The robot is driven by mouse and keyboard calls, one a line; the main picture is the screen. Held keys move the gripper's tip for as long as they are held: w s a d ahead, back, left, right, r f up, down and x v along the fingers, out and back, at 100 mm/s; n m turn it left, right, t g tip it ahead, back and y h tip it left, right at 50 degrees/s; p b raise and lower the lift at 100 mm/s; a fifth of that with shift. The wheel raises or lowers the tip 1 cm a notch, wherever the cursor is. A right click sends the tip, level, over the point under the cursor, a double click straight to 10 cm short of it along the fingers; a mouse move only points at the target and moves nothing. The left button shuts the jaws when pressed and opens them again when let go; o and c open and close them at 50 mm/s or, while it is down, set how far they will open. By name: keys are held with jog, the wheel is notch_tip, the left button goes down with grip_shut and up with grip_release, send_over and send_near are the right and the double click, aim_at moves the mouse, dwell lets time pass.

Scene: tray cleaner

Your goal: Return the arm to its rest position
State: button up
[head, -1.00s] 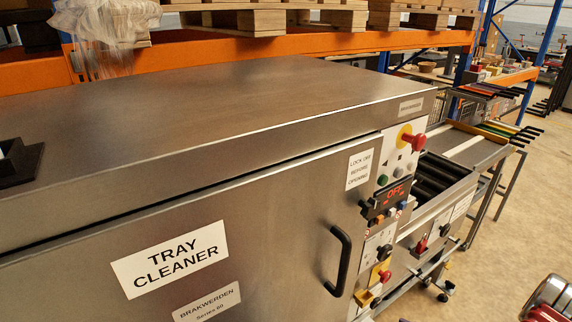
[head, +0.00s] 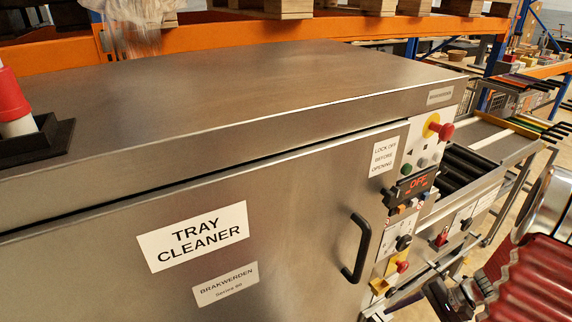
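My arm shows at the right edge of the head view as a silver joint and a red ribbed sleeve. A red knob on a yellow base (head: 438,127) sits above the display. A black door handle (head: 358,248) stands out from the door front.
A red and white post (head: 12,105) stands in a black base on the machine's top at left. A roller conveyor (head: 468,170) runs off at the right, near my arm. Orange and blue racking (head: 250,37) stands behind. Open floor shows at far right.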

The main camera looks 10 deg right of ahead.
jog(key=s+a+r+n+t+h, duration=0.1)
jog(key=a+r+n+h, duration=0.3)
jog(key=a+r, duration=0.7)
jog(key=s+a+r+n+t+h, duration=0.2)
jog(key=a+r+n, duration=0.6)
jog(key=r, duration=1)
jog(key=a+h, duration=0.2)
jog(key=a, duration=0.1)
jog(key=shift+s+a+n+t+h, duration=0.25)
jog(key=shift+s+n+t+h, duration=0.05)
jog(key=shift+s, duration=0.05)
jog(key=shift+c, duration=0.5)
